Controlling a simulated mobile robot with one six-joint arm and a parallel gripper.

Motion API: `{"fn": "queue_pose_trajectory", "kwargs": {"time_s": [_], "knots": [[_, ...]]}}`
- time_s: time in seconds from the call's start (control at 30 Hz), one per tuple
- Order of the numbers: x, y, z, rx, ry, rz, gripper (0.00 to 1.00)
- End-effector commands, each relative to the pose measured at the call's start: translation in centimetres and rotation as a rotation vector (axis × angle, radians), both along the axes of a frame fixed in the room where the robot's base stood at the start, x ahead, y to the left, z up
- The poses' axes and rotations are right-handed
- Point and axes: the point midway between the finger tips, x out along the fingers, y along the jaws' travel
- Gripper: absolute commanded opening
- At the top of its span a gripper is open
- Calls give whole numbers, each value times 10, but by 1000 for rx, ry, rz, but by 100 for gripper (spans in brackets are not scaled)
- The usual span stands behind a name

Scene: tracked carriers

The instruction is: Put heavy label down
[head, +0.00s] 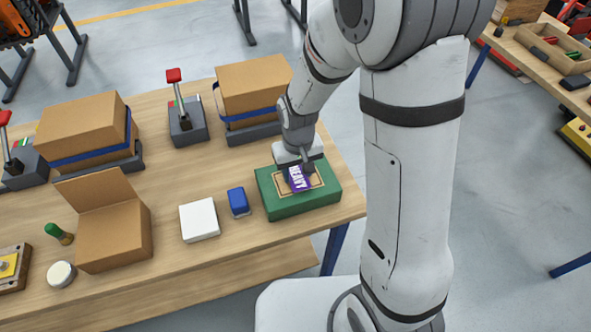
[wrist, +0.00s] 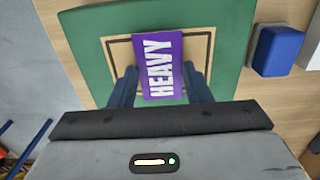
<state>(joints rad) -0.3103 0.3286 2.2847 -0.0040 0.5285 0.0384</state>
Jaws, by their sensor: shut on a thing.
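The purple heavy label (head: 299,178) with white "HEAVY" lettering is between the fingers of my gripper (head: 297,168). In the wrist view the label (wrist: 159,68) has a dark blue finger on each side, and my gripper (wrist: 160,84) is shut on it. The label is over the green block (head: 309,205), within a tan rectangle with a dark outline on its top. The block also shows in the wrist view (wrist: 85,40). I cannot tell whether the label touches the block's top.
A blue block (head: 238,201) and a white block (head: 199,219) stand left of the green block. An open cardboard box (head: 115,240) is further left. Strapped boxes (head: 252,88) and a red-knobbed lever (head: 181,110) stand behind. The table's right edge is close to the green block.

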Motion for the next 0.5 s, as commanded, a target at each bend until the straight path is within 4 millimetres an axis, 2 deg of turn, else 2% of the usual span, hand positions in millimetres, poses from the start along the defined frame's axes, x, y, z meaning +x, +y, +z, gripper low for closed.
{"fn": "queue_pose_trajectory", "kwargs": {"time_s": [0.17, 0.2, 0.43, 0.5], "knots": [[0, 0, -7, 0, 0, 1, 23], [0, 0, -6, 0, 0, 1, 46], [0, 1, -5, 0, 0, 1, 64], [0, 1, -5, 0, 0, 1, 66]]}}
